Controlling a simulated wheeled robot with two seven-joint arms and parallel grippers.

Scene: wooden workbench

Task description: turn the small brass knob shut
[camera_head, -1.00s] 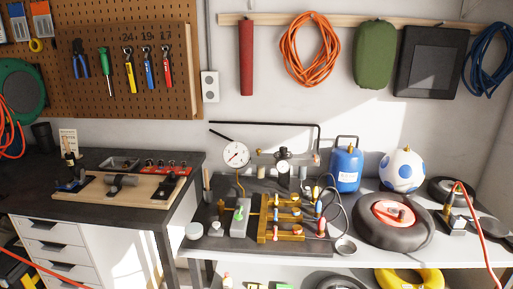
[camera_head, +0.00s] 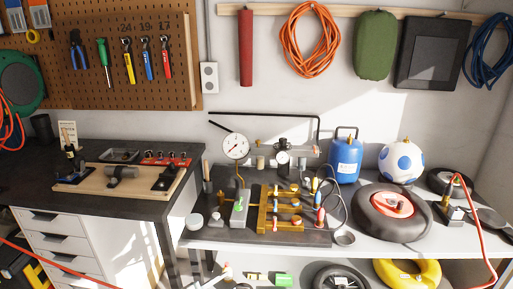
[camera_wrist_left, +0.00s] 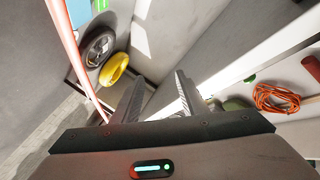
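A brass manifold (camera_head: 279,212) with several knobs and coloured fittings sits on a dark board on the bench in the head view. A white dial gauge (camera_head: 235,146) stands behind it on the left, and a smaller dark gauge (camera_head: 282,158) stands behind it on a pipe line. The brass knobs are tiny here, and I cannot tell which is the small one or how far it is turned. My left gripper (camera_wrist_left: 159,78) shows in the left wrist view with its two fingers apart and nothing between them. I cannot make out either gripper in the head view.
A black bent pipe (camera_head: 270,114) rises behind the manifold. A blue gas bottle (camera_head: 345,162) and a tyre (camera_head: 390,213) stand to its right. A dark hose curves beside the manifold. A clamp board (camera_head: 125,181) lies on the left bench. The bench's front strip is mostly bare.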

